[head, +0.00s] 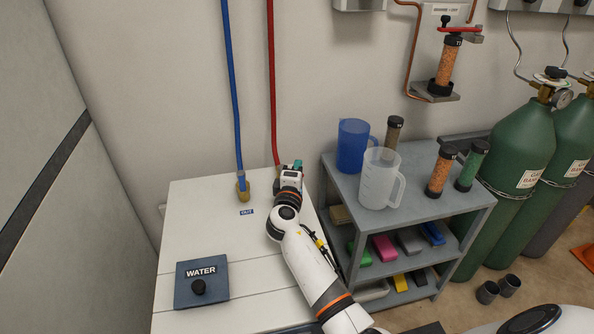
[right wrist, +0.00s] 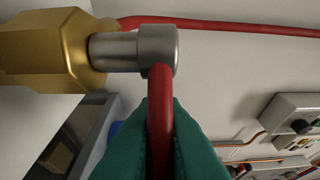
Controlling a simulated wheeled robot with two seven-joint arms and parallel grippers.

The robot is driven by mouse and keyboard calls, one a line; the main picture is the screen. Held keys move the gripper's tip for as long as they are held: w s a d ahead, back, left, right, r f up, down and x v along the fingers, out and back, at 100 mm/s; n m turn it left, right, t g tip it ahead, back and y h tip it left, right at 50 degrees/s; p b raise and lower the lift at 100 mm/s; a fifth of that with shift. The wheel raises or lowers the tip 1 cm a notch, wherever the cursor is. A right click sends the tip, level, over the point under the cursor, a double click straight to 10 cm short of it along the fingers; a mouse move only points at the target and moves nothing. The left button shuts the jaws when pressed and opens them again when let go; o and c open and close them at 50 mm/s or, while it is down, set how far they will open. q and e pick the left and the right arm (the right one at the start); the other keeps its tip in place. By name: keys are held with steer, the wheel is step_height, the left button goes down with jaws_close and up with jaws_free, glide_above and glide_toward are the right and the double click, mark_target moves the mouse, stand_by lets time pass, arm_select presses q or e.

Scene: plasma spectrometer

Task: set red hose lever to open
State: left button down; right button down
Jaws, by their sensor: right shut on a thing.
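The red hose (head: 271,85) runs down the wall to the back edge of the white cabinet. My right gripper (head: 296,166) is at its lower end and hides the valve there. In the right wrist view, a brass hex fitting (right wrist: 45,50) carries a grey metal stem, and the red lever (right wrist: 160,105) extends from its round end. The green fingers of my right gripper (right wrist: 160,140) are shut around the lever, one on each side. The red hose (right wrist: 230,28) passes behind the stem. My left gripper is not in view.
A blue hose (head: 232,85) ends in a brass fitting (head: 243,190) left of my arm. A WATER box (head: 201,284) with a black knob is at the cabinet's front left. A grey shelf cart (head: 345,185) with jugs stands close right, beside green gas cylinders (head: 522,150).

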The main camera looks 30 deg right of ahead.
steer(key=shift+f, duration=0.1)
steer(key=c, duration=1.5)
jaws_free()
